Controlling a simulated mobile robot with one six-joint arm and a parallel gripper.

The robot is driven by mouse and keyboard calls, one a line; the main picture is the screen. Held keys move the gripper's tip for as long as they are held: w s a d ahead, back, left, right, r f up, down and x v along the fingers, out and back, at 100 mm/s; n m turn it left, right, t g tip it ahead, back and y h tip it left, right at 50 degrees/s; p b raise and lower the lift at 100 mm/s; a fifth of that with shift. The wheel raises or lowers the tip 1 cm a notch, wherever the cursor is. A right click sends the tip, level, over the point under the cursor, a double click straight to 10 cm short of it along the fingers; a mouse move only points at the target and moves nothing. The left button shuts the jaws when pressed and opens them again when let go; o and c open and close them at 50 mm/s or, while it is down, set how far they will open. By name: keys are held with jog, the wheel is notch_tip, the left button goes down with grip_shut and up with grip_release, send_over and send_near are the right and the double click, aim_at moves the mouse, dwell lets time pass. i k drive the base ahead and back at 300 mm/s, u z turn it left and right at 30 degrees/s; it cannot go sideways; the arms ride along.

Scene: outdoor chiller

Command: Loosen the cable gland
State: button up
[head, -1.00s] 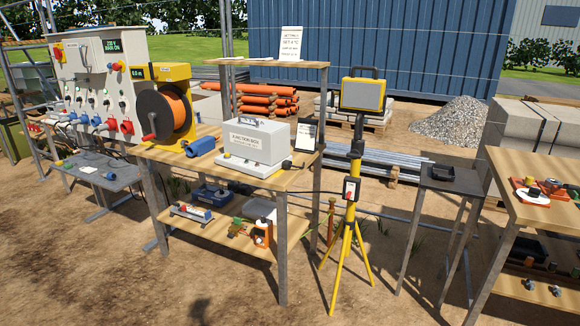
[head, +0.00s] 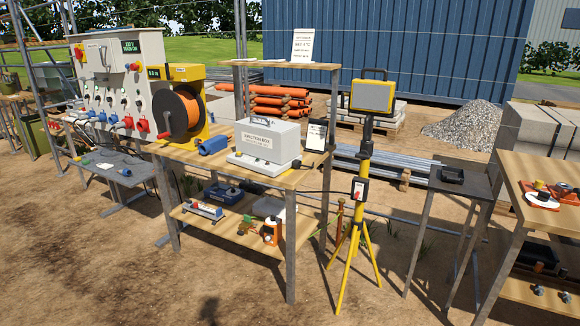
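A grey junction box (head: 267,140) with a printed label on its front stands on a white base plate (head: 262,164) on the wooden workbench. Small dark and orange fittings (head: 296,164) sit at the right end of the base, where a dark cable runs off to the right. A small light fitting (head: 237,154) is at its left front. I cannot tell which of these is the cable gland at this size. My gripper is not in view.
An orange cable reel (head: 178,113) and a blue connector (head: 213,145) share the workbench (head: 195,158). A yellow tripod work light (head: 358,200) stands close on its right. A dark side table (head: 462,187) and another bench (head: 512,195) stand further right. Bare ground (head: 130,270) in front is open.

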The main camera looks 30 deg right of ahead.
aim_at(295, 163)
jog(key=i, duration=1)
jog(key=u, duration=0.05)
